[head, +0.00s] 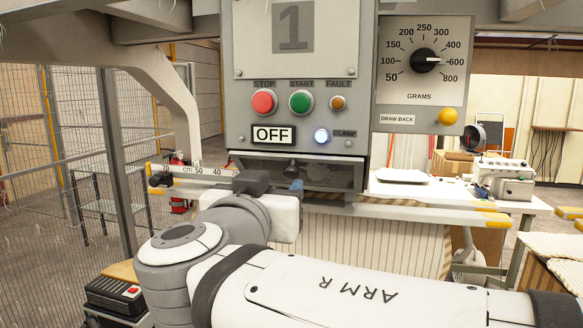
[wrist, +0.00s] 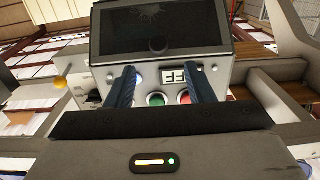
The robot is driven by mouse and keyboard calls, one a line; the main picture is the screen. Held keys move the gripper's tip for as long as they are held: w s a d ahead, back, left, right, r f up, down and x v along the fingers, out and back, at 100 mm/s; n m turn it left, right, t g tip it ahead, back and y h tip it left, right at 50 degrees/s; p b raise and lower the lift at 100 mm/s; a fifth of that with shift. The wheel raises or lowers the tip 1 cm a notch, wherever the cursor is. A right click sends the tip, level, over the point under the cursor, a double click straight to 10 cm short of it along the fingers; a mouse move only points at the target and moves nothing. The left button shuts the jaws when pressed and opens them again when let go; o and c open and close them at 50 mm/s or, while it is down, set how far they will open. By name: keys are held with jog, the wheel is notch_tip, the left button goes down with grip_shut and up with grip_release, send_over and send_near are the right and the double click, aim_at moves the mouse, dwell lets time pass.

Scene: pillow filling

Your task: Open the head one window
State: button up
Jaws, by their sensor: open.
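The head one window (head: 335,174) is a dark pane in a grey frame, below the control panel marked 1. A small dark knob-like shape (head: 291,168) shows at its middle. The pane also fills the top of the wrist view (wrist: 160,22), with a faint round shape low on it. It looks closed, but its edges are partly hidden. My gripper (head: 273,186) is just in front of and below the window, partly hidden by my arm. In the wrist view my gripper (wrist: 159,78) has its two blue fingers wide apart, with nothing between them.
The panel carries a red stop button (head: 263,102), a green start button (head: 301,102), an OFF display (head: 273,134) and a lit clamp button (head: 321,136). A grams dial (head: 425,60) is at right. A ruler rail (head: 195,171) and wire fence (head: 30,170) stand left.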

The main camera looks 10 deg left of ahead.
aim_at(290, 173)
jog(key=w+p, duration=0.1)
jog(key=w, duration=0.1)
jog(key=w+p, duration=0.1)
jog(key=w, duration=0.1)
jog(key=w+p, duration=0.1)
jog(key=w, duration=0.1)
jog(key=shift+w+d, duration=0.3)
jog(key=shift+w, duration=0.45)
grip_shut()
